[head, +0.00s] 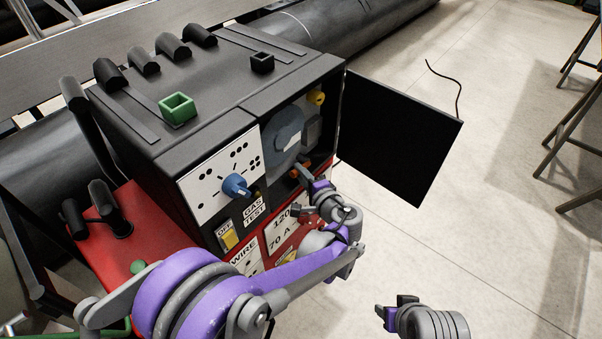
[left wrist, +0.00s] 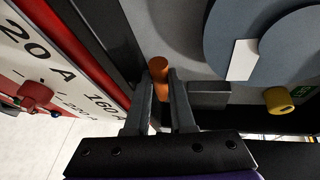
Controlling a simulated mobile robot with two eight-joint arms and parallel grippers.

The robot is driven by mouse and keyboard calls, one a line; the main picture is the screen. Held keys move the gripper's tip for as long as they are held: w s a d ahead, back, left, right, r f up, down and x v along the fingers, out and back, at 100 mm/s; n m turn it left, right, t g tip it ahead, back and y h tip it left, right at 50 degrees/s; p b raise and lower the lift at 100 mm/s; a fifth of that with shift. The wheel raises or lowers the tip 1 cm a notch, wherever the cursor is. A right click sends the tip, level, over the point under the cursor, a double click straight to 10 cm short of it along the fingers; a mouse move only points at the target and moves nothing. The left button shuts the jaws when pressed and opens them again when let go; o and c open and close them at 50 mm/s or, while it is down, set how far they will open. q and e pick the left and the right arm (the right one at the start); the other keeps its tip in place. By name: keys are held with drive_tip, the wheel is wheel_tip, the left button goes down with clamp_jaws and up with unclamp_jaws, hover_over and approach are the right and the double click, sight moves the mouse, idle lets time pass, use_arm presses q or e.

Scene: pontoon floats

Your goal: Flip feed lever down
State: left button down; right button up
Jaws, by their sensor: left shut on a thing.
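The orange feed lever (left wrist: 158,68) shows between the fingertips of my left gripper (left wrist: 160,78) in the left wrist view. The gripper is shut on it, with a finger on each side. In the head view the left gripper (head: 303,170) reaches into the open bay of the black machine (head: 225,85), and a bit of the orange lever (head: 294,173) shows at its tips. The lever's base and pivot are hidden. My right gripper (head: 395,309) hangs at the lower right, away from the machine; its finger gap is unclear.
The bay's black door (head: 400,135) stands open to the right. A grey-blue spool (head: 283,137) and a yellow knob (head: 316,98) sit above the lever. A white panel with a blue knob (head: 236,185) is to the left.

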use_arm(q)
drive_tip(key=shift+f, duration=0.1)
idle(0.8)
drive_tip(key=shift+f+n+t+b, duration=0.25)
drive_tip(key=shift+n+t+b, duration=0.1)
drive_tip(key=shift+n, duration=0.25)
drive_tip(key=c, duration=1)
unclamp_jaws()
drive_tip(key=shift+c, duration=0.2)
drive_tip(key=shift+r, duration=0.1)
